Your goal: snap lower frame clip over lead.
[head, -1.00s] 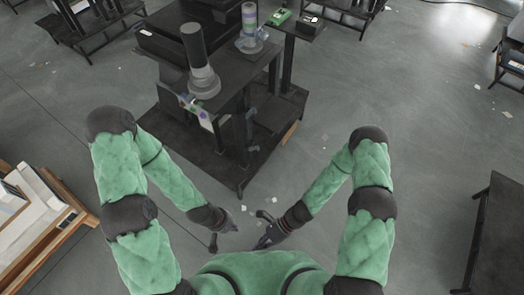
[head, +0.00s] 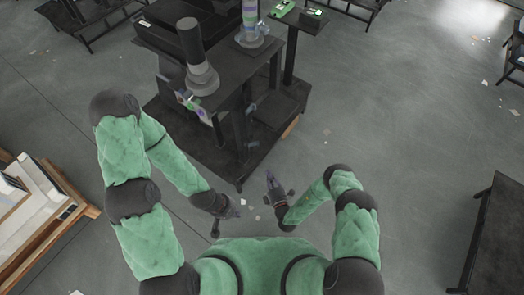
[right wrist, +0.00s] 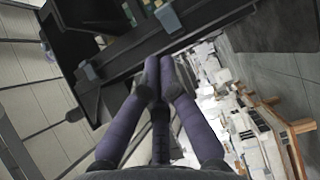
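My left gripper (head: 232,212) hangs over the floor in front of the black workbench, lower in the head view; its finger gap cannot be made out. My right gripper (head: 270,178) points up toward the bench's near lower edge, apart from it. In the right wrist view its two purple fingers (right wrist: 158,64) come together at the tips with nothing seen between them. A dark column with a grey collar (head: 201,72) stands on the bench, tilted in the picture. A second column with coloured bands (head: 250,20) stands behind it. I cannot make out a frame clip or lead.
The black workbench (head: 232,70) has a dark base plate (head: 188,122) and small coloured parts at its left edge. A wooden-edged table (head: 75,205) is at the left, a dark table (head: 492,225) at the right.

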